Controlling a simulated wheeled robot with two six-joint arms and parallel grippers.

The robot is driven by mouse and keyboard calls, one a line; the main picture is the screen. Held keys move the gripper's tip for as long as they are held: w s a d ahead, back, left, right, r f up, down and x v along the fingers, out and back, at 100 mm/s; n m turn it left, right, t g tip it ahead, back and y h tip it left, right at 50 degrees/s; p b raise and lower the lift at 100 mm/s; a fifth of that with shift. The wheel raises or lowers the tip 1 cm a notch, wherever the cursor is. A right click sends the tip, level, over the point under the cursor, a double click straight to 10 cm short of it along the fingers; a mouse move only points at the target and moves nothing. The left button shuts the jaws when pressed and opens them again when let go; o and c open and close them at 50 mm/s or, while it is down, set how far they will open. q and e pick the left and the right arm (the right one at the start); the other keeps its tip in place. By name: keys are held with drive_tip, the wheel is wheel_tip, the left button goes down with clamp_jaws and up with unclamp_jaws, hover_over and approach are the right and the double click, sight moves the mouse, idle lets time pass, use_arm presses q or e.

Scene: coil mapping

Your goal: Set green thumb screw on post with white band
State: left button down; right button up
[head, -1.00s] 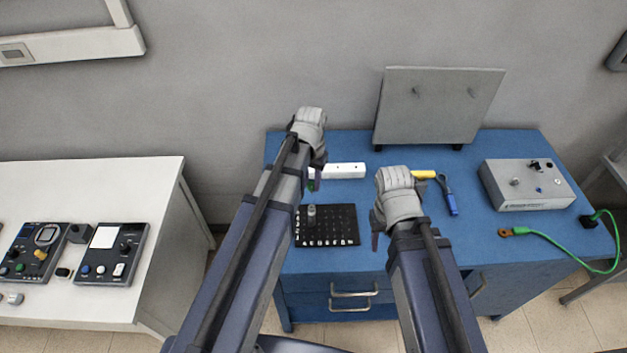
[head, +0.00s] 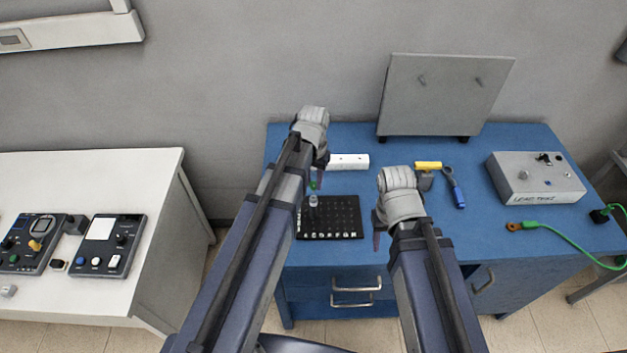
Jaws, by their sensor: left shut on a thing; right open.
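My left gripper (head: 317,178) is shut on a small green thing, likely the green thumb screw (head: 313,185), of which only a little shows below the fingers. It is held over the back left of the black board (head: 340,217), in the picture just above a short grey cylinder (head: 313,201) on that board. Height and contact cannot be told. My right gripper (head: 377,238) is open and empty, right of the board. Two small posts stick out of the upright grey panel (head: 445,98) at the back. I cannot make out a white band on any post.
A white block (head: 348,161) with dark dots lies behind the board. A yellow-handled tool (head: 428,166) and a blue-handled tool (head: 455,190) lie right of my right gripper. A grey box (head: 537,178) and a green cable (head: 560,238) are on the blue bench's right.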

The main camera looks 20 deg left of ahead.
use_arm(q)
drive_tip(key=shift+f+b, duration=0.95)
drive_tip(key=shift+f, duration=0.1)
drive_tip(key=shift+f+b, duration=0.45)
idle(0.6)
drive_tip(key=c, duration=0.6)
unclamp_jaws()
drive_tip(key=shift+o, duration=0.2)
